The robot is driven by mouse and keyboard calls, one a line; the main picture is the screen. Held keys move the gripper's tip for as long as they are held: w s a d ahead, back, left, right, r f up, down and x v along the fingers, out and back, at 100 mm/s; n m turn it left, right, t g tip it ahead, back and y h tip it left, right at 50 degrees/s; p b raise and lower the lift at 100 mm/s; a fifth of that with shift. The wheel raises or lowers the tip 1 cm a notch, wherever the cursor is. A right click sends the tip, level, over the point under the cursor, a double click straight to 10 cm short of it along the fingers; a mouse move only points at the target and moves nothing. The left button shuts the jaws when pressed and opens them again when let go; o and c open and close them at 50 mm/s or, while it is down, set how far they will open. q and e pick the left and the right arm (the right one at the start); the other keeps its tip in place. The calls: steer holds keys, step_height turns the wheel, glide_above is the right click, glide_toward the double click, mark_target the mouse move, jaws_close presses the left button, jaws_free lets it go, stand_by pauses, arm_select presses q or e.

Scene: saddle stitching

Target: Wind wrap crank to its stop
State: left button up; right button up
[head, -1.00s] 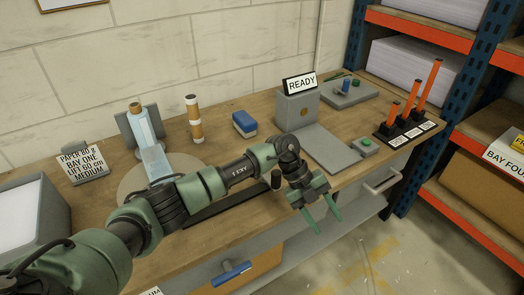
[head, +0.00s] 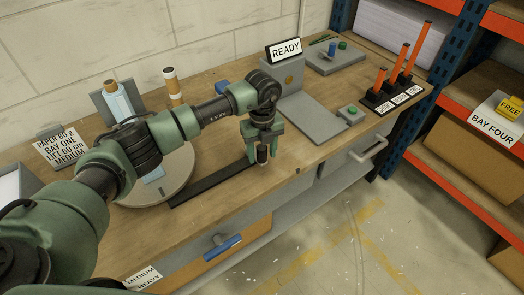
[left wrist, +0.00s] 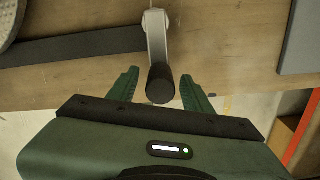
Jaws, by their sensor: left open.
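The wrap crank shows in the left wrist view as a pale grey arm (left wrist: 156,38) ending in a black upright knob (left wrist: 160,84). In the head view the black knob (head: 262,154) is partly hidden by my gripper, near the bench's front edge. My left gripper (head: 262,160) points down with its green fingers open, one on each side of the knob. In the left wrist view the knob stands between the open fingertips, with gaps visible on both sides. My right gripper is not seen.
A dark flat bar (head: 215,185) runs from the turntable towards the crank. A grey box with a READY sign (head: 284,50) and a grey plate (head: 305,120) stand right of the gripper.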

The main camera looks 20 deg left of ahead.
arm_select(q)
steer(key=shift+f, duration=0.25)
steer(key=shift+c, duration=0.3)
jaws_close()
steer(key=shift+r, duration=0.1)
stand_by(0.9)
